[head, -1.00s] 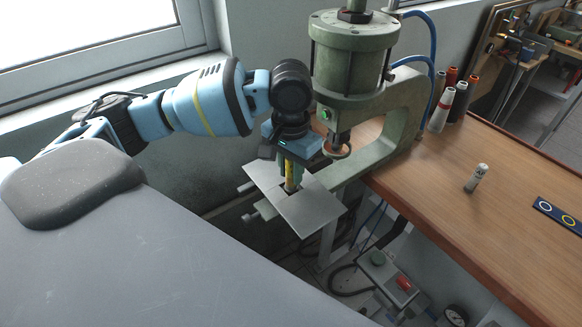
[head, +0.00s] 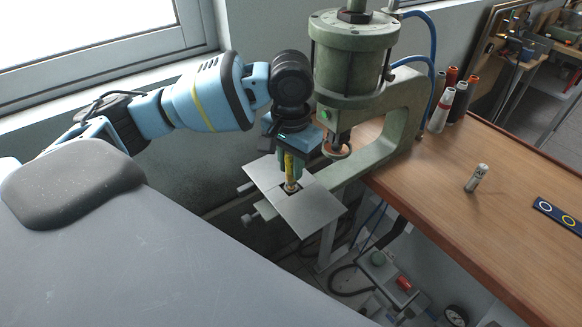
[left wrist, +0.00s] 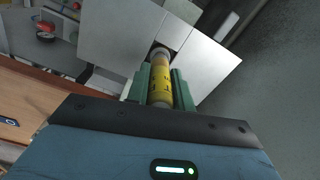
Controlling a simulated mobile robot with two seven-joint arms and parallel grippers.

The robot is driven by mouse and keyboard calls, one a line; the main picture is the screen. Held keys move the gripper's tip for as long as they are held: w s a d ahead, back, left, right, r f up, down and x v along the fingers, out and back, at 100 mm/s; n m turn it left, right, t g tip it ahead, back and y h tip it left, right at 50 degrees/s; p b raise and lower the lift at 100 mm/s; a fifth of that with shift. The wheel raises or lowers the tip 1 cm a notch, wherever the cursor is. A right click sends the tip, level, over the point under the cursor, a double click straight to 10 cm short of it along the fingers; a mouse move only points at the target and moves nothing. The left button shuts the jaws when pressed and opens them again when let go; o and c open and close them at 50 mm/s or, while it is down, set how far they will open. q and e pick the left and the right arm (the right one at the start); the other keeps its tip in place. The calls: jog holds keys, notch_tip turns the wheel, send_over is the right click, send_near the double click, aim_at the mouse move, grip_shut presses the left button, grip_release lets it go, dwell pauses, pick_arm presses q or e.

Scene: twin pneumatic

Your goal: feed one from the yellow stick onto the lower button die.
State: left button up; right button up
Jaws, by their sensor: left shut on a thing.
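The yellow stick (head: 289,168) stands about upright in my left gripper (head: 290,170), which is shut on it. In the left wrist view, the yellow stick (left wrist: 160,85) shows between the green fingers of the left gripper (left wrist: 160,78). Its lower end is over the opening in the pale metal plate (head: 312,205) in front of the press. The lower button die is in that opening, mostly hidden by the stick's end. I cannot tell whether stick and die touch, or whether a button lies on the die. My right gripper is not in view.
The green press (head: 352,60) stands close right of my gripper, its ram and round upper part (head: 337,150) beside the fingers. Thread cones stand at the back.

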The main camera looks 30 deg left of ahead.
pick_arm(q)
jog(key=shift+r, duration=2.2)
jog(key=shift+f, duration=0.1)
